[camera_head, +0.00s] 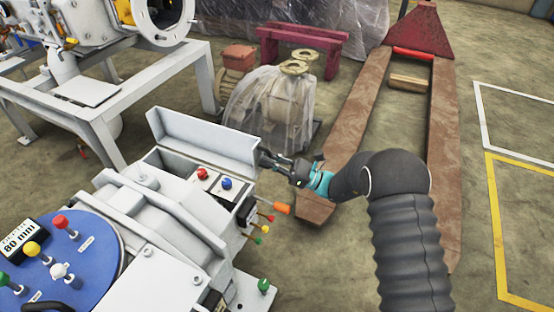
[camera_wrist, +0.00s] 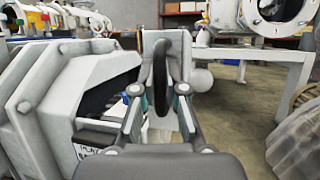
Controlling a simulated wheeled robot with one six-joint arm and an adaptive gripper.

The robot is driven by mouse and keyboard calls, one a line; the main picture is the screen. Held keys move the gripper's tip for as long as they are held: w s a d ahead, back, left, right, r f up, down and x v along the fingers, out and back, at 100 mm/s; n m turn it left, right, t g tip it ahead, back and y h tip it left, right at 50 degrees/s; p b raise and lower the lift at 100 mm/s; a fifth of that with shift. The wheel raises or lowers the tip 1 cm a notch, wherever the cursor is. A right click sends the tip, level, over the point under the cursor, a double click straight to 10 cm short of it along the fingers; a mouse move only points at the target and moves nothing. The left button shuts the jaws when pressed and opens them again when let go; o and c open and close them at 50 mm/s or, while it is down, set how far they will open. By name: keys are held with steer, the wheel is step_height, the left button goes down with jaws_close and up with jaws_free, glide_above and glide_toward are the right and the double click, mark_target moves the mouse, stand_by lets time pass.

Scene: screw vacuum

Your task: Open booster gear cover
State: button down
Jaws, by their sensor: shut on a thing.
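The booster gear cover (camera_head: 205,143) is a light grey panel standing raised and tilted above the machine box in the head view. Under it, a red knob (camera_head: 202,174) and a blue knob (camera_head: 227,184) are exposed. My gripper (camera_head: 268,160) is at the cover's right end. In the wrist view, my gripper (camera_wrist: 159,98) is shut on the dark curved handle (camera_wrist: 161,68) of the cover, with its fingers on either side. The pale cover (camera_wrist: 179,48) shows behind the handle. The exact finger contact is partly hidden.
The grey booster machine (camera_head: 170,215) has coloured knobs and levers along its right side. A plastic-wrapped pump (camera_head: 270,105) stands behind my gripper. A rusty pallet jack (camera_head: 440,130) lies to the right. A white frame table (camera_head: 160,68) stands behind; open floor is at far right.

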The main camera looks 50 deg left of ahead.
steer(key=shift+s+a, duration=0.1)
steer(key=shift+a, duration=0.05)
steer(key=c, duration=1.2)
jaws_free()
steer(key=shift+f, duration=0.1)
steer(key=v, duration=1.2)
